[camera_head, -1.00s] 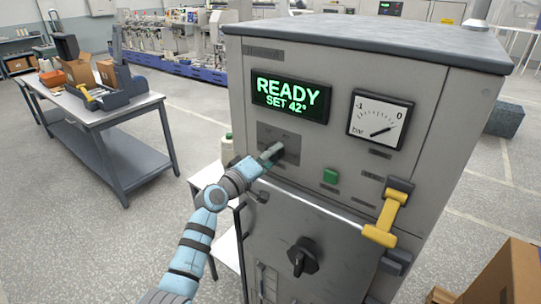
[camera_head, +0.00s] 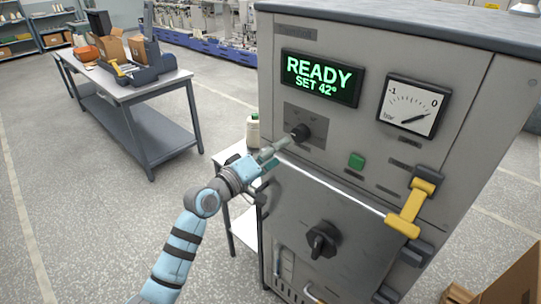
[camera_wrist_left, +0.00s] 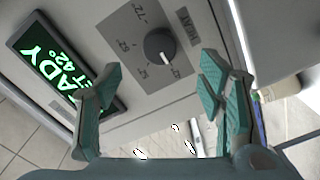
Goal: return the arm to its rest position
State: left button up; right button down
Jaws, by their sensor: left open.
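My left arm (camera_head: 183,246) reaches up from the bottom of the head view. My left gripper (camera_head: 284,148) is in front of the machine, just below and left of a black dial knob (camera_head: 301,133). In the left wrist view the gripper (camera_wrist_left: 155,95) is open, its teal fingers wide apart and nothing between them. The knob (camera_wrist_left: 159,44) shows beyond the fingertips, apart from them, on a plate with temperature marks. My right gripper is not in view.
The grey machine (camera_head: 345,145) fills the right side, with a READY SET 42° display (camera_head: 320,77), a gauge (camera_head: 413,105), a green button (camera_head: 356,161) and a yellow handle (camera_head: 411,208). A bottle (camera_head: 253,131) stands beside it. A table (camera_head: 130,88) is at left; floor between is clear.

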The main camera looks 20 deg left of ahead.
pick_arm(q)
jog(key=v, duration=0.2)
jog(key=shift+s+a, duration=0.1)
jog(key=shift+s, duration=0.2)
jog(key=shift+w, duration=0.15)
